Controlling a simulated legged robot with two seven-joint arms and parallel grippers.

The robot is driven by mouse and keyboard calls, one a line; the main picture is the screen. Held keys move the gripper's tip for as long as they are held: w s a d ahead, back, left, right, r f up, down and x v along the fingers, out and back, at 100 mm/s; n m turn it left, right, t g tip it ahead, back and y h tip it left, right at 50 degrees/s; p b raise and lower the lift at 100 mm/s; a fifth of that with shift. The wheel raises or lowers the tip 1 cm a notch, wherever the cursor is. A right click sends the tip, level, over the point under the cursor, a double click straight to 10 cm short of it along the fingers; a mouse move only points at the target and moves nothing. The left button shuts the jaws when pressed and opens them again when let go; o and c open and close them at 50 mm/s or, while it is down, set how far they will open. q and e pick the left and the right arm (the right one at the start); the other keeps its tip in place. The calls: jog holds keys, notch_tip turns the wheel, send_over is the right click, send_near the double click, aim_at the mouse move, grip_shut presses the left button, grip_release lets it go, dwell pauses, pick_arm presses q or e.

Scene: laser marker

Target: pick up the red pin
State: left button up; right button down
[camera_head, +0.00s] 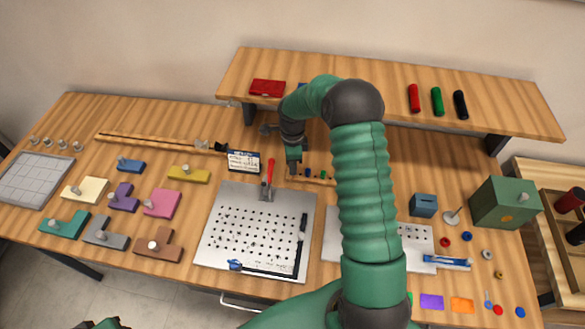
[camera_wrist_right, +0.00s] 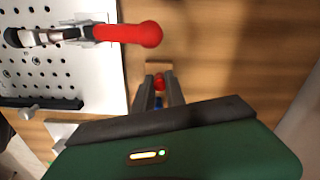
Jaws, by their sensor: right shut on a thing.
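My right gripper (camera_head: 292,172) reaches down at the wooden pin strip (camera_head: 318,181) behind the perforated plate. In the right wrist view my right gripper (camera_wrist_right: 159,90) is shut on the red pin (camera_wrist_right: 160,82), whose red top shows between the two grey fingers. A blue pin (camera_wrist_right: 158,102) shows just below it in that view. The end of the strip (camera_wrist_right: 158,66) lies beyond the fingertips; whether the red pin still sits in it cannot be told. In the head view the red pin is hidden by the gripper. Only a dark green bit of my left arm shows at the bottom edge.
The perforated plate (camera_head: 213,262) carries a red-handled clamp (camera_head: 267,174), close to the right gripper; its handle shows large in the wrist view (camera_wrist_right: 130,34). A small sign (camera_head: 243,161) stands left of the gripper. A raised shelf (camera_head: 330,85) runs behind.

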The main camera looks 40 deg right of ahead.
notch_tip(320, 180, up, 2)
jog(key=shift+a+r, duration=0.1)
jog(key=shift+r, duration=0.1)
jog(key=s+a+b, duration=0.1)
jog(key=s+a, duration=0.2)
jog(key=a, duration=0.1)
jog(key=s+a+r+b, duration=0.1)
jog(key=s+a, duration=0.2)
jog(key=a, duration=0.1)
jog(key=s+a+b, duration=0.1)
jog(key=s+a, duration=0.3)
jog(key=shift+a+r, duration=0.25)
jog(key=shift+a, duration=0.05)
jog(key=shift+d, duration=0.15)
